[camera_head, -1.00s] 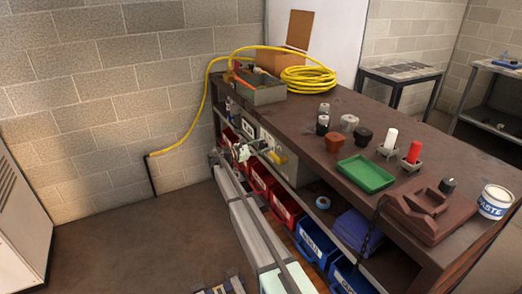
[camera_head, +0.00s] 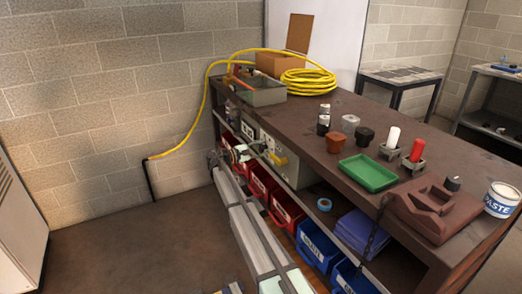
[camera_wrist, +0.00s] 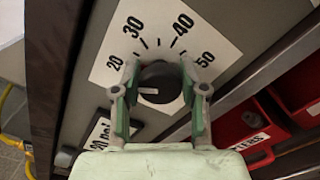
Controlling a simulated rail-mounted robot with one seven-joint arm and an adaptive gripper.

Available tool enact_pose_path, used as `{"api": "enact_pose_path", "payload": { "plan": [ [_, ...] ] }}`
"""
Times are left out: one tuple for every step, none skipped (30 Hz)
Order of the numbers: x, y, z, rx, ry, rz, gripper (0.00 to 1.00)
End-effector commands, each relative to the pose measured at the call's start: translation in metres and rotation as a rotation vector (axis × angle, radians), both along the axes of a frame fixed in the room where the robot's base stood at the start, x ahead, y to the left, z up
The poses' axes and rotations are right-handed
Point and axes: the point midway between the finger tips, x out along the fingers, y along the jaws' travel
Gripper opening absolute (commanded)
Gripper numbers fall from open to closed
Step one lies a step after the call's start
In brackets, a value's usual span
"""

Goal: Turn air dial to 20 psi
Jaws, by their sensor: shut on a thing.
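The air dial is a round black knob (camera_wrist: 161,88) with a white pointer line, on a white scale plate (camera_wrist: 108,76) marked 20, 30, 40 and 50. The pointer points left in the wrist view, slightly below the direction of the 20 mark. My gripper (camera_wrist: 160,72) is shut on the knob, one finger on each side. In the head view my gripper (camera_head: 243,153) is at the grey panel box (camera_head: 290,174) under the bench top, and the knob cannot be made out there.
A yellow handle (camera_head: 279,160) sticks out of the panel just right of my gripper. Red bins (camera_head: 284,207) and blue bins (camera_head: 316,243) line the shelf below. The workbench (camera_head: 330,112) carries a green tray (camera_head: 367,173) and a yellow hose coil (camera_head: 308,80).

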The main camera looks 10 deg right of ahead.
Motion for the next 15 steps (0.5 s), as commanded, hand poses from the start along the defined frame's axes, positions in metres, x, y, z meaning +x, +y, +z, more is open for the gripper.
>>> {"api": "enact_pose_path", "payload": {
  "plan": [
    [0.0004, -0.0009, 0.0006, -0.001, 0.000, -0.001, 0.08],
    [0.0004, -0.0009, 0.0006, -0.001, 0.000, -0.001, 0.08],
    [0.0004, -0.0009, 0.0006, -0.001, 0.000, -0.001, 0.08],
    [0.0004, -0.0010, 0.0006, -0.001, 0.000, -0.001, 0.08],
    [0.0004, -0.0010, 0.0006, -0.001, 0.000, -0.001, 0.08],
    [0.0004, -0.0010, 0.0006, -0.001, 0.000, -0.001, 0.08],
    [0.0004, -0.0010, 0.0006, -0.001, 0.000, -0.001, 0.08],
    [0.0004, -0.0010, 0.0006, -0.001, 0.000, -0.001, 0.53],
    [0.0004, -0.0010, 0.0006, -0.001, 0.000, -0.001, 0.67],
    [0.0004, -0.0009, 0.0006, -0.001, 0.001, -0.001, 0.67],
    [0.0003, -0.0009, 0.0005, -0.001, 0.001, -0.001, 0.67],
    [0.0003, -0.0008, 0.0005, -0.001, 0.001, -0.001, 0.67],
    [0.0002, -0.0007, 0.0004, 0.000, 0.001, 0.000, 0.67],
    [0.0002, -0.0006, 0.0004, 0.000, 0.001, 0.000, 0.67],
    [0.0002, -0.0005, 0.0004, 0.000, 0.001, 0.000, 0.67]
  ]
}}
